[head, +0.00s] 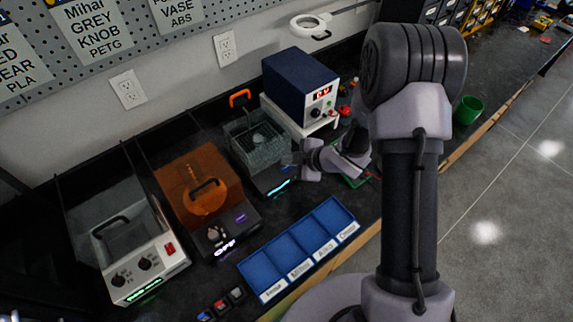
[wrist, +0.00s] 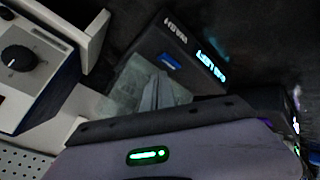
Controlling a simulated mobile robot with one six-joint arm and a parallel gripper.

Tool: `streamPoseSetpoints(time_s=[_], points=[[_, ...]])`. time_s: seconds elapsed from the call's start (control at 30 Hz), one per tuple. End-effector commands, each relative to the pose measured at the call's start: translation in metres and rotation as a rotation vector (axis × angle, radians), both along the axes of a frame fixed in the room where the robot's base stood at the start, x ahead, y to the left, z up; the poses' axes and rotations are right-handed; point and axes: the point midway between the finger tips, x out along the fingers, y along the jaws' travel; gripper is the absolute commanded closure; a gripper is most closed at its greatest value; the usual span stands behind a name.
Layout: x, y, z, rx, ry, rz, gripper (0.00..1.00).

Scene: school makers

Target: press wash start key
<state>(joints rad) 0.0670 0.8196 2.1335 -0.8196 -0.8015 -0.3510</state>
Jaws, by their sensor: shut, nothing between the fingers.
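The wash station (head: 258,150) is a dark unit with a clear, basket-like tank on the counter in the head view. Its cyan display (head: 280,187) glows on the front. In the wrist view its dark front panel (wrist: 150,48) carries the lettering WASH, a lit cyan display (wrist: 210,66) and a blue key (wrist: 169,61). My gripper (head: 293,157) is over the right side of the station. In the wrist view its shut, empty fingers (wrist: 163,80) point toward the blue key and appear just short of it. I cannot tell whether they touch.
A blue power supply (head: 300,85) on a white stand is behind my gripper. An orange-covered unit (head: 203,190) and a white-fronted unit (head: 140,270) stand to the left. A blue compartment tray (head: 300,245) lies in front. A green cup (head: 468,110) stands at right.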

Motion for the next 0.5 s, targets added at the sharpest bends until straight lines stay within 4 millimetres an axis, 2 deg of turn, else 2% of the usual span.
streamPoseSetpoints(time_s=[0.27, 0.5], points=[[0.0, 0.0, 0.004, 0.0, 0.0, 0.0, 1.0], [0.0, 0.0, 0.039, 0.0, -0.001, -0.001, 1.0]])
